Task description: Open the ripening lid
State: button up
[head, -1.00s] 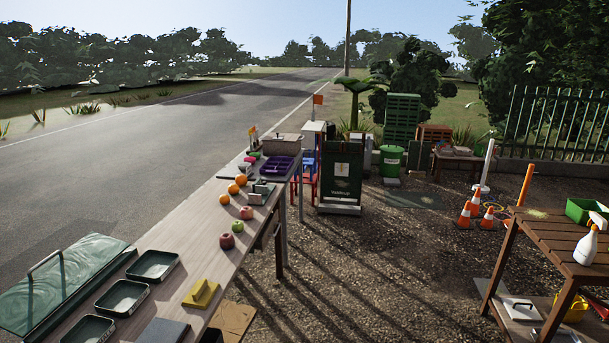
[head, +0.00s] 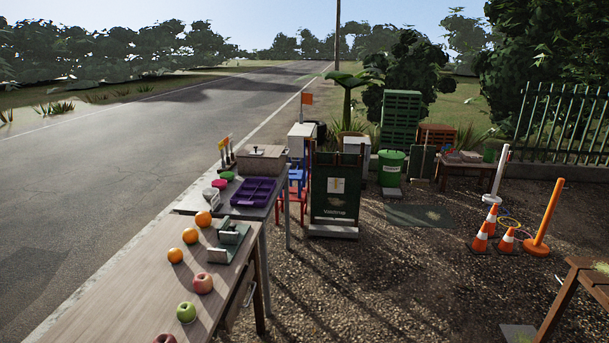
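A tan box with a closed lid (head: 263,152) stands at the far end of the grey table, behind a purple divided tray (head: 254,191). A small knob shows on top of the lid. I cannot tell from any label whether this is the ripening lid. My gripper and arm are not in view.
The long wooden table (head: 113,285) holds oranges (head: 190,236), apples (head: 203,283) and a grey-green device (head: 228,237). A green sign board (head: 335,195) stands right of the grey table (head: 262,212). Traffic cones (head: 481,237) stand farther right. Gravel between the tables is open.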

aim_at(272, 151)
jog(key=i, duration=3.15)
jog(key=i+j, duration=0.1)
jog(key=i, duration=1.45)
jog(key=l+z, duration=0.05)
jog(key=l, duration=0.05)
